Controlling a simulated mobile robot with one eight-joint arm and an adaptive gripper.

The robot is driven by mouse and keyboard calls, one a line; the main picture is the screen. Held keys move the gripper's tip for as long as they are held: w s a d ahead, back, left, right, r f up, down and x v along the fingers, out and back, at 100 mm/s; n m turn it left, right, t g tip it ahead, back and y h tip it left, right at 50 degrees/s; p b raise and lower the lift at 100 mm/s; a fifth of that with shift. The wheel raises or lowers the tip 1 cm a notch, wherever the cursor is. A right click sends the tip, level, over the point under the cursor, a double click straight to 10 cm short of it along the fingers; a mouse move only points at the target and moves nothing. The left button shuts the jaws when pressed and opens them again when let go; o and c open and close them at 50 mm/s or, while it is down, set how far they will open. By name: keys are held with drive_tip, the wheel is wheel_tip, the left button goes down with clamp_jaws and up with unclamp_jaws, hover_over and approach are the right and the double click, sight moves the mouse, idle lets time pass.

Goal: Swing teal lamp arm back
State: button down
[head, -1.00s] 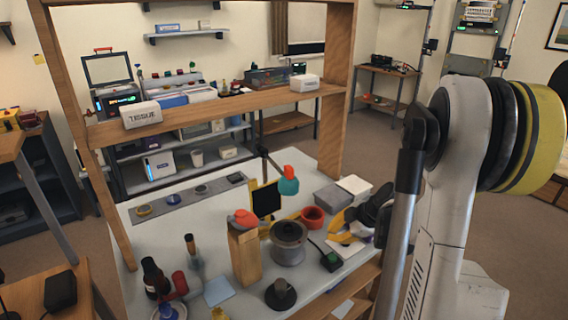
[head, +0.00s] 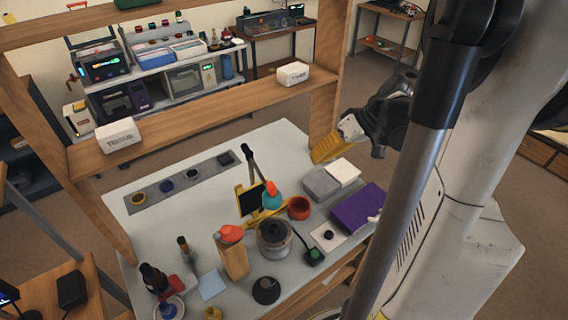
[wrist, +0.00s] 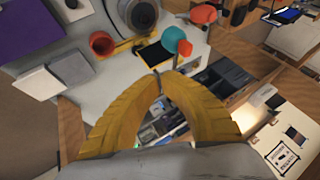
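The lamp has a teal head (head: 272,198) with an orange-red end and a dark, slanted arm (head: 249,163). It stands over the middle of the white table, beside a yellow stand with a black panel (head: 251,201). In the wrist view the teal head (wrist: 173,39) shows just beyond my fingertips. My gripper (head: 318,158) is above the table's back right edge, to the right of the lamp and apart from its head. Its yellow fingers (wrist: 161,74) arch together at the tips, with no clear object between them. A thin dark piece near the tips is too small to identify.
A grey pot (head: 274,238), a red cup (head: 299,208) and a wooden block with a red top (head: 233,257) stand near the lamp. Grey and white boxes (head: 322,184) and a purple box (head: 358,207) lie below my gripper. A wooden shelf frame (head: 210,110) spans the back.

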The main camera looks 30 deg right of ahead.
drive_tip(key=shift+s+a, duration=0.1)
drive_tip(key=shift+f, duration=0.1)
drive_tip(key=w+a+f+b, duration=0.2)
drive_tip(key=w+a+f, duration=0.3)
drive_tip(key=a+f, duration=0.2)
drive_tip(key=shift+a+f, duration=0.4)
drive_tip(key=shift+a, duration=0.1)
drive_tip(key=shift+a, duration=0.1)
